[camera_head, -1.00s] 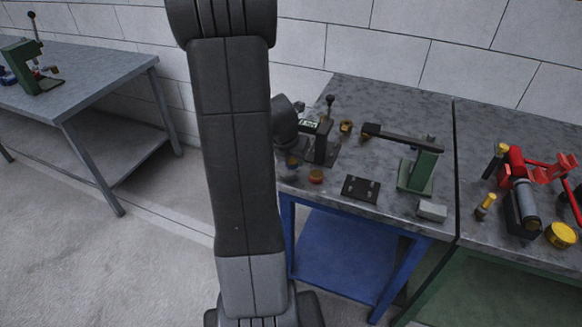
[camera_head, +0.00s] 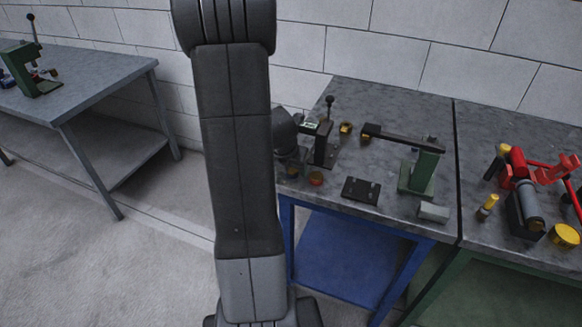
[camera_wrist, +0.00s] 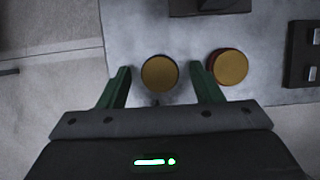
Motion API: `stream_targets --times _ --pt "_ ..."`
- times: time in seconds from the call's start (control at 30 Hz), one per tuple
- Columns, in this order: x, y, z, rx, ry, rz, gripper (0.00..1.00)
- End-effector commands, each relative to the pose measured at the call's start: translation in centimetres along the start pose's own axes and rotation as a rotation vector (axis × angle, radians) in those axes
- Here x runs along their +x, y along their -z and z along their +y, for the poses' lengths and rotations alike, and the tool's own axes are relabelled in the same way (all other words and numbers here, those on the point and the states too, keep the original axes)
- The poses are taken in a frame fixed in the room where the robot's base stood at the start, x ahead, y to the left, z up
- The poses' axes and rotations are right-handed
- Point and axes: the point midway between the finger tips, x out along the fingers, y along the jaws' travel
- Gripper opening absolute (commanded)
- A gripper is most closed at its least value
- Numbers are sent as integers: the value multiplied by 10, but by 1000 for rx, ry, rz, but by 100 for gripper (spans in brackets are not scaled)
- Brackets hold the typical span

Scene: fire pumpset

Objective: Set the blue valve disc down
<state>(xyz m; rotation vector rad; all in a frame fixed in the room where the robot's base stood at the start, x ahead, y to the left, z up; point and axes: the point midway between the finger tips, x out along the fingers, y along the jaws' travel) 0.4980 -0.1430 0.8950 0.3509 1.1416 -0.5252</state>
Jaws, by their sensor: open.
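Two discs with brass-coloured tops lie on the grey bench top in the wrist view. The left disc (camera_wrist: 160,74) has a dark rim and sits between my gripper's fingers; the blue colour is hard to make out. The right disc (camera_wrist: 228,67) has a red rim and lies just outside the right finger. My gripper (camera_wrist: 160,68) is open, its green fingers on either side of the left disc with gaps showing. In the head view the dark-rimmed disc (camera_head: 292,171) shows beside my arm, with the red one (camera_head: 315,179) to its right.
A black plate with studs (camera_head: 361,190), a green stand with a dark bar (camera_head: 418,172), a grey block (camera_head: 433,212) and a black lever fixture (camera_head: 325,148) stand on the bench. Red pump parts (camera_head: 522,175) are on the right bench. The left table (camera_head: 95,75) stands apart.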

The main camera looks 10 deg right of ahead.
Motion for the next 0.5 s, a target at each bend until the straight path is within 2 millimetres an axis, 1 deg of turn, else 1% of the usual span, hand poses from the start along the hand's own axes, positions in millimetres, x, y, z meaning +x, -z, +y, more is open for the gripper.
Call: stream_targets --times 0.07,0.17,0.4,0.5 --pt "-5 -2 0 0 0 -1 59" --pt "-18 -3 0 -1 -1 -3 59" --pt "-67 -3 1 -1 -3 -5 59" --pt "-85 -3 0 1 -2 -4 59"
